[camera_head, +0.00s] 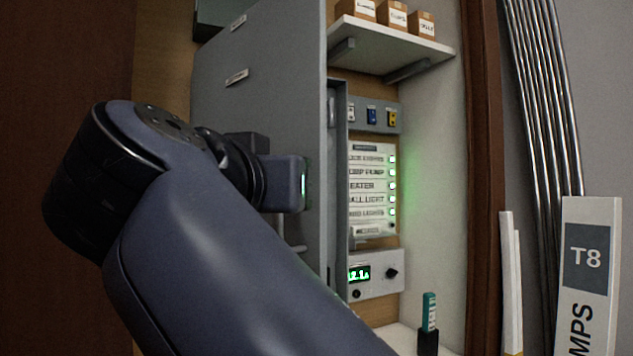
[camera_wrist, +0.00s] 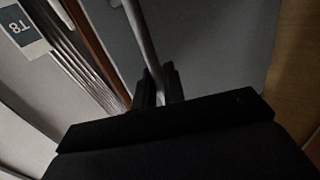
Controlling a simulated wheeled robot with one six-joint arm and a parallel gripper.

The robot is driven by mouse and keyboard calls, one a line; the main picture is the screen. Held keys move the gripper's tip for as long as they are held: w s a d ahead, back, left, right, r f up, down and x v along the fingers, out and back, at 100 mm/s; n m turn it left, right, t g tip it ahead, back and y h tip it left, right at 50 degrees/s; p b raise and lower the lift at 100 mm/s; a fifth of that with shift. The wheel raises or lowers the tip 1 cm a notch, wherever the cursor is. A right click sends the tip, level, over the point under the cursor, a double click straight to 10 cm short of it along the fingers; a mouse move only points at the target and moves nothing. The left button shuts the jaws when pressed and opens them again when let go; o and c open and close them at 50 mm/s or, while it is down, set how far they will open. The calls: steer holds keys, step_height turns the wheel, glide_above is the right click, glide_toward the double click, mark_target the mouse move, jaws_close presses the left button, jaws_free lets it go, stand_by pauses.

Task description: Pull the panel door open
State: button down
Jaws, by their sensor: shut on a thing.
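The grey panel door (camera_head: 270,95) stands swung open, seen at a steep angle left of the panel's inside in the head view. Its flat face fills much of the wrist view (camera_wrist: 225,45). A pale bar handle (camera_wrist: 143,35) runs along the door between the two dark fingers of my gripper (camera_wrist: 159,85). My gripper is shut on this handle. In the head view, my arm hides the lower door, and the fingertips and most of the handle cannot be seen.
Inside stand a lit breaker label board (camera_head: 372,190), a switch strip (camera_head: 375,115) and a green display unit (camera_head: 375,275). A shelf (camera_head: 400,42) with small boxes is above. At right are a wooden frame (camera_head: 485,180), metal pipes (camera_head: 540,90) and a T8 sign (camera_head: 587,262).

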steer(key=shift+s+a+f, duration=0.1)
steer(key=shift+s+a, duration=0.1)
steer(key=shift+a, duration=0.3)
steer(key=c, duration=1.6)
jaws_free()
steer(key=shift+d, duration=0.1)
steer(key=p+v, duration=0.1)
steer(key=v, duration=0.9)
steer(key=shift+s, duration=0.35)
steer(key=shift+b+x, duration=0.5)
steer(key=shift+x, duration=4.9)
